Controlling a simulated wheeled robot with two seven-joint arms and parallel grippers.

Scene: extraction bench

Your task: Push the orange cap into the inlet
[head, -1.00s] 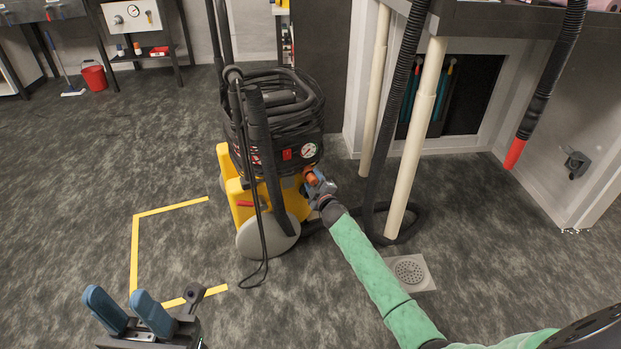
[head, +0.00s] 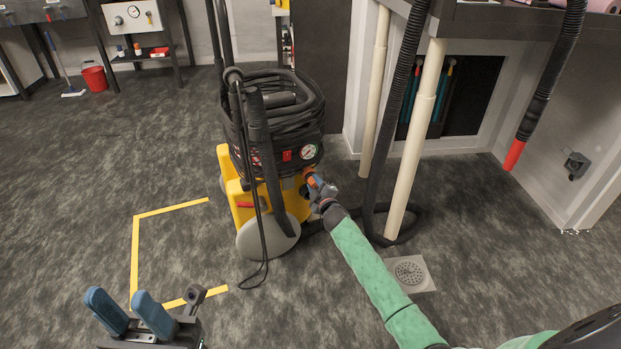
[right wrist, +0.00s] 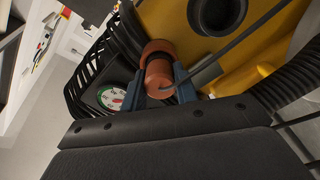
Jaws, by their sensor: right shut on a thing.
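The orange cap (right wrist: 158,76) is held between the blue fingers of my right gripper (right wrist: 170,80); it also shows small in the head view (head: 313,180). The gripper (head: 318,184) is beside the yellow extractor's (head: 238,192) front right side, below the gauge. A dark round opening with a black rim, apparently the inlet (right wrist: 217,14), is on the yellow body in the right wrist view. The cap is to one side of it, apart from it in that picture. My left gripper (head: 130,309) is open and empty above the floor at bottom left.
A black hose (head: 408,70) hangs beside a cream pipe (head: 417,140) right of the extractor. A floor drain (head: 409,272) lies near my right arm. Yellow tape (head: 136,250) marks the floor at left. A red bucket (head: 95,78) stands far left. Open carpet lies left.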

